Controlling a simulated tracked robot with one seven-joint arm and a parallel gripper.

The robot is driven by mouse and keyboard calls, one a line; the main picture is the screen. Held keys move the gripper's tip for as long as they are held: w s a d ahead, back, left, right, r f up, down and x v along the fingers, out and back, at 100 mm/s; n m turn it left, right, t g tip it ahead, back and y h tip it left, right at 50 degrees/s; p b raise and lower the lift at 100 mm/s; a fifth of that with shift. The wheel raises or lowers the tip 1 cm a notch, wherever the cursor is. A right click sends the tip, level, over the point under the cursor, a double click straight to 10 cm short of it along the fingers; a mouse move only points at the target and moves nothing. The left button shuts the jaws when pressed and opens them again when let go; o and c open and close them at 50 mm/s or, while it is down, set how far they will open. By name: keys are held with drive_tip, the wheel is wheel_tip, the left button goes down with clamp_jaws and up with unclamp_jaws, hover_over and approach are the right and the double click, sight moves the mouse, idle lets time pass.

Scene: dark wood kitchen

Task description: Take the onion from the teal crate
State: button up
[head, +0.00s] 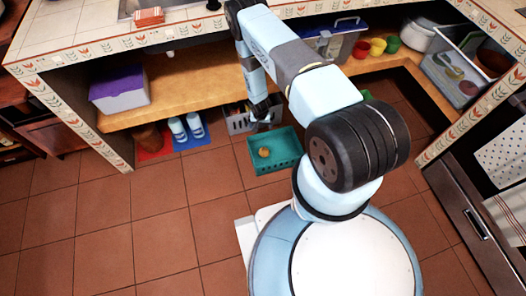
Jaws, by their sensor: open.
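The teal crate (283,168) stands on the tiled floor in front of the low shelf, in the middle of the head view. The onion (264,152), small and tan-orange, lies inside it toward the crate's left side. My gripper (262,122) is above the crate's back left edge, pointing down. It is open, appears empty and is apart from the onion. The fingers are small and dark in this view, so their exact height above the crate is hard to tell. My arm hides what lies just right of the crate.
A grey basket (238,121) stands right behind the crate. Blue-and-white bottles (179,130) stand on a blue mat at left. The shelf board (190,92) holds a purple-lidded box (119,91) and overhangs the area behind. The floor at left front (150,220) is clear.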

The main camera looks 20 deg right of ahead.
approach(264, 149)
drive_tip(key=shift+w+d+f, duration=0.1)
drive_tip(key=shift+w+f, duration=0.15)
drive_tip(key=shift+f, duration=1.8)
drive_tip(key=shift+w+d+f, duration=0.1)
drive_tip(key=shift+w+f, duration=0.15)
drive_tip(key=shift+f, duration=1.75)
drive_tip(key=shift+w+d+f, duration=0.1)
drive_tip(key=shift+w+f, duration=0.15)
drive_tip(key=shift+f, duration=1.8)
drive_tip(key=shift+c, duration=0.3)
drive_tip(key=c, duration=1.1)
drive_tip(key=shift+c, duration=0.2)
